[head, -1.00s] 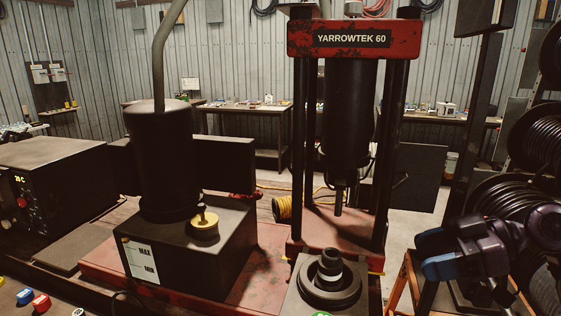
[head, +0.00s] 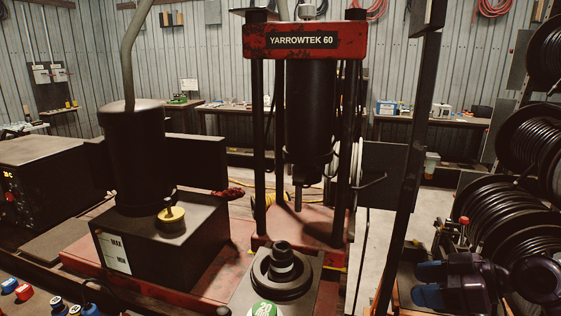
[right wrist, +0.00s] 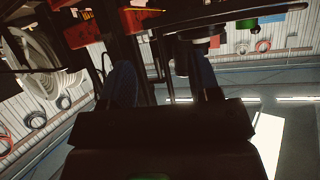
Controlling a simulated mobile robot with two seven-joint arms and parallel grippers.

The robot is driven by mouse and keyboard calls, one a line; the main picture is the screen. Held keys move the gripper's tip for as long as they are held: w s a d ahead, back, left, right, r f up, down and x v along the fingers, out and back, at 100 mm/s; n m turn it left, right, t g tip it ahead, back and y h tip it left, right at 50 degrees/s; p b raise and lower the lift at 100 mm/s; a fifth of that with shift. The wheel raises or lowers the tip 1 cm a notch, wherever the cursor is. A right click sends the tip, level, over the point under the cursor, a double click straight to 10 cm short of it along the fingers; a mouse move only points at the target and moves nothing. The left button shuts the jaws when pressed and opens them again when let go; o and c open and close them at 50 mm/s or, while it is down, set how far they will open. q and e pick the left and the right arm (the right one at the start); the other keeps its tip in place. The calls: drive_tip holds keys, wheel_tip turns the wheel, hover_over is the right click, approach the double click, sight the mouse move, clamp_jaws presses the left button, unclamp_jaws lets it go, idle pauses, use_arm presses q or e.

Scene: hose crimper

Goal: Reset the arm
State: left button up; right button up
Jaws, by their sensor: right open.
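My right gripper (head: 428,284) is at the lower right of the head view, its blue-tipped fingers pointing left. It is open and empty, to the right of the press and apart from it. In the right wrist view its two fingers stand apart, with the gap (right wrist: 165,82) between them empty. The press (head: 303,40), with a red head marked YARROWTEK 60, a black cylinder and dark posts, stands in the middle. My left gripper is not in view.
Racks of black hose reels (head: 500,215) stand close behind and right of my right gripper. A dark upright post (head: 408,170) is between it and the press. A black tank (head: 133,160) and a die stack (head: 283,265) stand left of it.

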drive_tip(key=s+d+f+m+t+h, duration=0.1)
drive_tip(key=s+f+m+t+h, duration=0.2)
drive_tip(key=f, duration=0.7)
drive_tip(key=s+d+f+m+t+h, duration=0.25)
drive_tip(key=f+m, duration=0.25)
drive_tip(key=f, duration=0.5)
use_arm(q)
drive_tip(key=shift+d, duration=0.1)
use_arm(e)
drive_tip(key=s+a+f+m+h, duration=0.1)
drive_tip(key=s+f+m+h, duration=0.1)
drive_tip(key=s+f+h, duration=0.4)
drive_tip(key=s+f, duration=0.5)
drive_tip(key=shift+s+a+m, duration=0.15)
drive_tip(key=shift+a+m, duration=0.15)
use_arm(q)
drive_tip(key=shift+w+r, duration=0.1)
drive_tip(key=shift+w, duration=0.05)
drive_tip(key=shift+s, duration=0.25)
